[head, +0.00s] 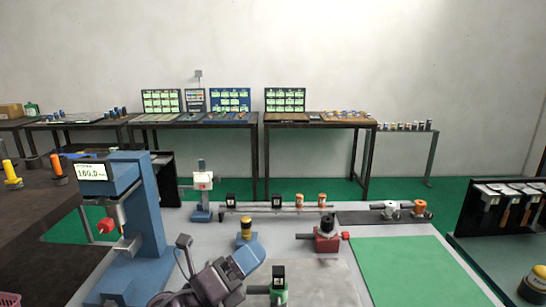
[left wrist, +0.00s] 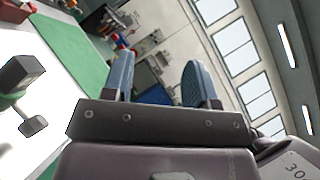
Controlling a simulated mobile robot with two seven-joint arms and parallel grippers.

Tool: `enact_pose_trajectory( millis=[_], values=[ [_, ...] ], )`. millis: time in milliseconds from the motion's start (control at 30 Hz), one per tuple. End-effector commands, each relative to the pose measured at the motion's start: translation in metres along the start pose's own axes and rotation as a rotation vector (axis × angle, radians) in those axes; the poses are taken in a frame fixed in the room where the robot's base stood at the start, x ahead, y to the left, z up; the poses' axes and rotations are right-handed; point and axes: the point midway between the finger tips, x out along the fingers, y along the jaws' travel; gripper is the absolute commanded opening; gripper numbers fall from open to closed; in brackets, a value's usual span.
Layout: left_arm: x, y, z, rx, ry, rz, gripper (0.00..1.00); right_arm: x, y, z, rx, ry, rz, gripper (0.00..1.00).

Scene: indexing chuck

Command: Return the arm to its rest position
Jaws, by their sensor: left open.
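My left gripper (head: 246,259) is in the lower middle of the head view, above the grey bench (head: 325,285). Its blue fingers also show in the left wrist view (left wrist: 160,72), spread apart with nothing between them. It is apart from the red-based fixture with a dark top (head: 327,240), which stands to its right. A yellow-topped blue-based piece (head: 246,231) stands just behind it. My right gripper is not in view.
A blue press with a display (head: 148,215) stands close on the left. A green-based device with a dark head (head: 279,287) is just right of my gripper. A rail (head: 270,211) holds several parts behind. The green mat (head: 415,270) is clear.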

Motion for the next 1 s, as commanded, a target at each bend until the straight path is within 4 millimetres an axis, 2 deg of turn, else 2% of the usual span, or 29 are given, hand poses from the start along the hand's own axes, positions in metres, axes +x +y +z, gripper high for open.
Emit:
enact_pose_trajectory(
  millis=[200, 333, 467, 633, 800, 900, 1000],
  values=[
    [-0.061, 0.02, 0.04, -0.4, -0.454, 0.124, 0.53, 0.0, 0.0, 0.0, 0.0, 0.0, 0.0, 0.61],
    [-0.11, 0.041, 0.051, -0.631, -0.715, 0.221, 0.53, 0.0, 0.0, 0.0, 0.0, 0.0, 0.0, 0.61],
    [-0.168, 0.063, 0.047, -0.857, -0.971, 0.336, 0.53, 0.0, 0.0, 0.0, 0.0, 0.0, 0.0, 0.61],
    [-0.246, 0.082, 0.018, -1.135, -1.29, 0.509, 0.53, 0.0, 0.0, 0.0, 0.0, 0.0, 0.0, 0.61],
    [-0.317, 0.083, -0.03, -1.385, -1.578, 0.702, 0.53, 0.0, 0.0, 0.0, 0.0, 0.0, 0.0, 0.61],
    [-0.344, 0.077, -0.055, -1.487, -1.695, 0.795, 0.53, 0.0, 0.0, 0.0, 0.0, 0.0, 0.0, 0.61],
    [-0.362, 0.069, -0.075, -1.56, -1.78, 0.869, 0.53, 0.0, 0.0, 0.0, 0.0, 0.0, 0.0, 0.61]
  ],
)
